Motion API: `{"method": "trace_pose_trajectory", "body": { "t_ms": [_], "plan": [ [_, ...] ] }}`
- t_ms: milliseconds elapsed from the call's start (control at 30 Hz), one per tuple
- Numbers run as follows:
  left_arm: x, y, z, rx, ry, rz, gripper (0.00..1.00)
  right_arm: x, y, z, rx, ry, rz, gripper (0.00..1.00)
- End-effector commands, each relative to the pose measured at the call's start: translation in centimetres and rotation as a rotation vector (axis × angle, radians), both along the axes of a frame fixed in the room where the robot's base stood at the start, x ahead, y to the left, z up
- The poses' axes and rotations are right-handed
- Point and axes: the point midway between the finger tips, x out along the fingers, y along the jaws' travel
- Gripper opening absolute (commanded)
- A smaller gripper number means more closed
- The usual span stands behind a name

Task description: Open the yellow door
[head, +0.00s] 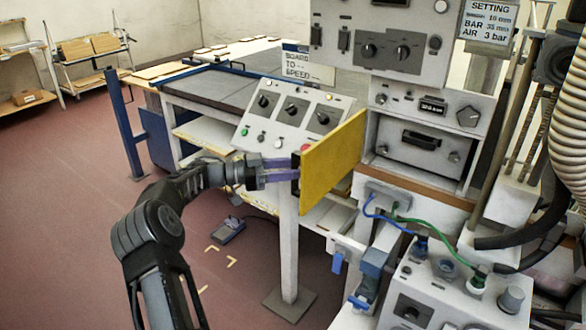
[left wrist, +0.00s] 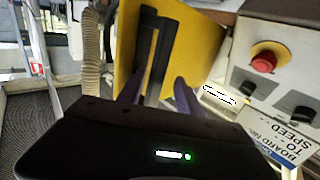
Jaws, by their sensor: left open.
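The yellow door (head: 333,158) is a flat panel that stands out from the front of the grey machine at an angle, so it looks swung open. A dark upright handle (head: 295,173) is on its near left side. In the left wrist view the door (left wrist: 195,45) fills the middle, with the dark bar handle (left wrist: 157,62) on its face. My left gripper (head: 291,170) is open at the handle, with its purple fingers one on each side of it in the left wrist view (left wrist: 158,93). I cannot tell whether they touch it. My right gripper is not in view.
A sloped control panel (head: 290,112) with knobs and a red button stands behind the left gripper; the button (left wrist: 263,61) shows close by in the left wrist view. A grey box (head: 420,300) with blue and green hoses stands at front right.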

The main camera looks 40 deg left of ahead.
Motion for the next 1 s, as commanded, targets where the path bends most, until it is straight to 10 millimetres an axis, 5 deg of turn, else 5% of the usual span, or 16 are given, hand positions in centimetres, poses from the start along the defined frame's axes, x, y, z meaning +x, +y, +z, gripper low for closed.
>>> {"method": "trace_pose_trajectory", "body": {
  "t_ms": [267, 1000],
  "plan": [
    [-0.5, 0.5, -0.1, -0.001, 0.0, 0.002, 0.42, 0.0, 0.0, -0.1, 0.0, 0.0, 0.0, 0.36],
    [-5.7, 5.0, 0.0, -0.001, -0.002, 0.0, 0.42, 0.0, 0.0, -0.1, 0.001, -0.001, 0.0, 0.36]
  ]
}}
